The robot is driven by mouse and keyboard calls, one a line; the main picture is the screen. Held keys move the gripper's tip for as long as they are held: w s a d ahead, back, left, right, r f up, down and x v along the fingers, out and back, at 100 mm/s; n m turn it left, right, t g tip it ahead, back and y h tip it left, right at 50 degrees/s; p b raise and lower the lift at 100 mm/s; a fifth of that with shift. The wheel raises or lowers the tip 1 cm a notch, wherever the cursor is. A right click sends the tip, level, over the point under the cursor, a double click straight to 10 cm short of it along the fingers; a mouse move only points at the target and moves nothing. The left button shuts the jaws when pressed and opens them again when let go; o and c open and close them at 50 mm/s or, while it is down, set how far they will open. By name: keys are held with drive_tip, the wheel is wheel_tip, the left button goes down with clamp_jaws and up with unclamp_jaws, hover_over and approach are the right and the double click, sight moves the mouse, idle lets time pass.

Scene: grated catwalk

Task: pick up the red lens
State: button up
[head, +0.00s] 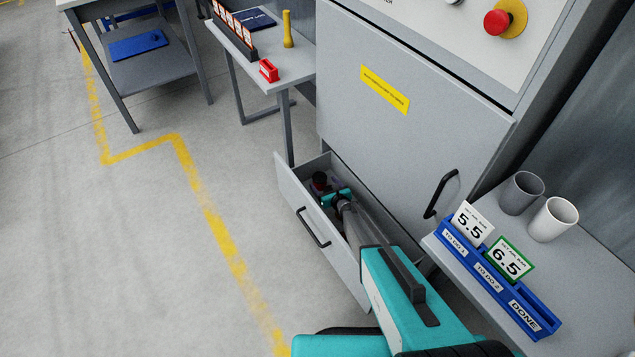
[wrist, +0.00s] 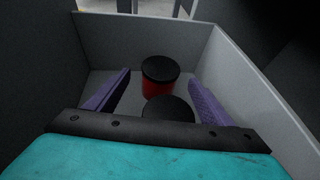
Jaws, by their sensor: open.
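The red lens (wrist: 160,83), a short red cylinder with a black top, stands upright in the open drawer (head: 297,198). In the head view the lens (head: 319,183) is small and dark, just beyond my gripper (head: 331,194). In the wrist view my gripper (wrist: 160,96) is open, its two purple fingers wide apart, with nothing held. The lens lies ahead of the fingers, near the middle of the gap. A second black-topped round piece (wrist: 168,108) sits nearer, between the fingers; its side is hidden by the gripper body.
The drawer walls (wrist: 240,70) rise close on both sides. The grey cabinet (head: 410,110) stands above the drawer. A side table at right holds two cups (head: 555,219) and a blue card rack (head: 490,275). Another table (head: 262,50) stands behind.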

sight(320, 181)
drive_tip(key=shift+x, duration=1.4)
drive_tip(key=shift+c, duration=0.3)
drive_tip(key=c, duration=1.1)
